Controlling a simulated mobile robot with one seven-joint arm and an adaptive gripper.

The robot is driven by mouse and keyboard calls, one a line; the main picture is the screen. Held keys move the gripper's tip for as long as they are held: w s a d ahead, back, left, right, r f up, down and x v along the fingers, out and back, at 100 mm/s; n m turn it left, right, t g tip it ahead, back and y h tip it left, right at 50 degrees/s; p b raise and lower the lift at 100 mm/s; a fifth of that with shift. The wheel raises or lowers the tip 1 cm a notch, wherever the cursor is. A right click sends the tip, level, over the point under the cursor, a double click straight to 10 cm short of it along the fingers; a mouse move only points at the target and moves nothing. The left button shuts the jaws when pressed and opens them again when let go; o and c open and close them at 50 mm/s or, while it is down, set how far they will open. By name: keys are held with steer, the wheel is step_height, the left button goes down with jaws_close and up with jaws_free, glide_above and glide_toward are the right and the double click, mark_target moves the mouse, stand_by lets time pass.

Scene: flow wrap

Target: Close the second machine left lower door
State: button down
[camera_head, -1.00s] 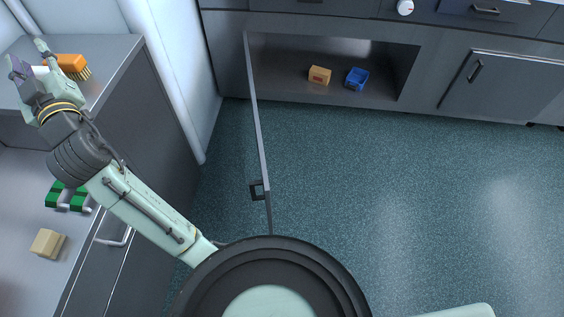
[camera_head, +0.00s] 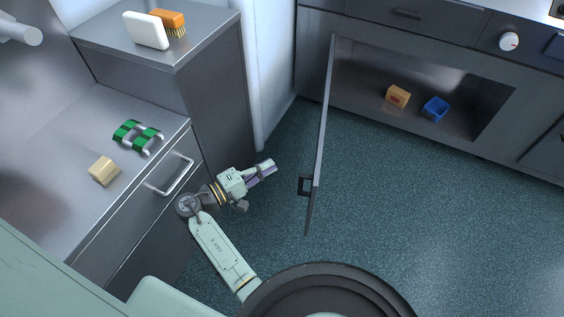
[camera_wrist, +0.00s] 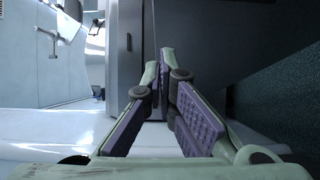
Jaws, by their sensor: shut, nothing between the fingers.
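The lower door (camera_head: 321,130) of the cabinet stands wide open, seen nearly edge-on in the head view. It juts out from the left side of an open lower compartment (camera_head: 460,132). Its dark square handle (camera_head: 306,186) is near the free end. My gripper (camera_head: 268,167) is left of the door, with a strip of floor between them, and points toward it. In the wrist view my gripper (camera_wrist: 164,72) has its purple-padded fingers brought together at the tips with nothing between them. I cannot tell for sure which surface in the wrist view is the door.
An orange box (camera_head: 398,96) and a blue bin (camera_head: 435,108) sit in the open compartment. At left, a steel counter (camera_head: 60,130) holds green-and-white items (camera_head: 137,136) and a tan block (camera_head: 104,170). A drawer handle (camera_head: 172,176) juts out near my arm. Floor right of the door is clear.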

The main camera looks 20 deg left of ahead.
steer(key=s+d+x, duration=0.1)
steer(key=d+x, duration=0.1)
steer(key=x, duration=0.9)
steer(key=shift+d+p, duration=0.2)
steer(key=shift+p, duration=0.2)
